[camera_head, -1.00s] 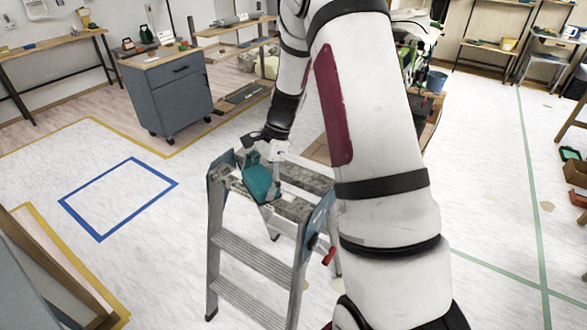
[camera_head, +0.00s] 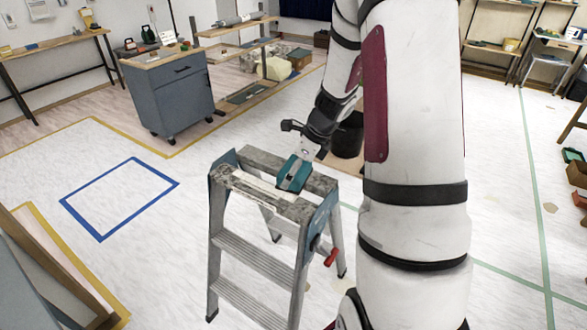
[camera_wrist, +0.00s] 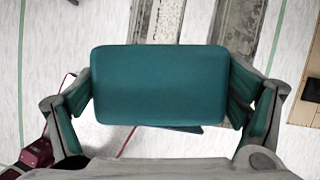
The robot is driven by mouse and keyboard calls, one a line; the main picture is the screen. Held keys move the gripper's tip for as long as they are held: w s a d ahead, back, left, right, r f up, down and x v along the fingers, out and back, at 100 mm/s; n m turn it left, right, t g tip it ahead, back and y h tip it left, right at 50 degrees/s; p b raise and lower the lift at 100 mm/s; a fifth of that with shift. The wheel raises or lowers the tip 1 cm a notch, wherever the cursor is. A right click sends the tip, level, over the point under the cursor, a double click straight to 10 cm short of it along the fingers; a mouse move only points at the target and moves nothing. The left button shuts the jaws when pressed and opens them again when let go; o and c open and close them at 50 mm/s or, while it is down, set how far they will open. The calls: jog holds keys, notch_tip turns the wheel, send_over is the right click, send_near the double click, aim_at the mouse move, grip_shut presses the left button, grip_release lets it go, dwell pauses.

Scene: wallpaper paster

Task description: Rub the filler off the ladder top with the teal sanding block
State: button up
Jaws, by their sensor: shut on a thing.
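The teal sanding block (camera_head: 294,173) is held in my gripper (camera_head: 303,156), over the right half of the ladder top (camera_head: 250,157) in the head view. In the wrist view the block (camera_wrist: 160,86) fills the middle, squeezed between both fingers. Pale and dark blotches mark the rails, but I cannot tell which are filler. Whether the block touches the top is unclear. Its underside is hidden.
The stepladder (camera_head: 252,256) stands on a pale floor with a blue taped rectangle (camera_head: 120,197) to its left. A grey cabinet (camera_head: 170,95) stands behind at left. A dark bucket (camera_head: 348,137) is behind my gripper. Floor left of the ladder is clear.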

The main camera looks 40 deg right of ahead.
jog(key=shift+f+b, duration=2)
jog(key=shift+f, duration=0.75)
